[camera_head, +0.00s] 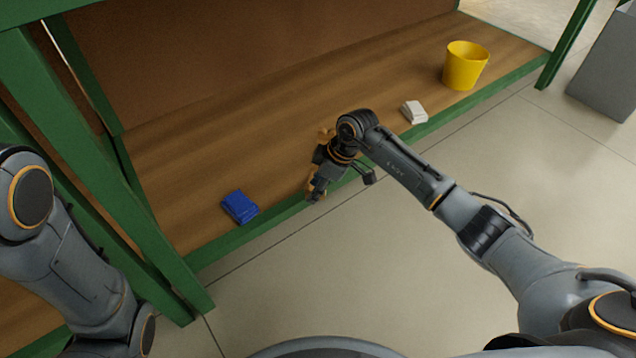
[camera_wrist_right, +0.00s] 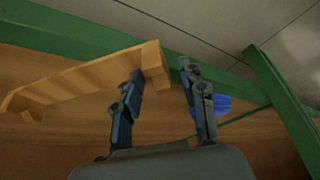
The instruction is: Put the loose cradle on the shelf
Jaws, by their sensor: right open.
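The loose cradle is a light wooden bar with raised end blocks. It lies at the shelf's front edge and shows in the right wrist view (camera_wrist_right: 85,80); in the head view it is mostly hidden behind my right gripper. The wooden shelf (camera_head: 190,165) has a green front rail. My right gripper (camera_head: 318,189) is open above the cradle; its two fingers show in the right wrist view (camera_wrist_right: 163,95). One end block shows between and beyond the fingers; I cannot tell whether they touch it. My left arm is at the left edge, its gripper out of view.
A blue block-like item (camera_head: 239,207) lies left of my right gripper on the shelf. A small white item (camera_head: 414,112) and a yellow bucket (camera_head: 463,68) stand to the right. A green post (camera_head: 130,215) rises at the left. The shelf behind is clear.

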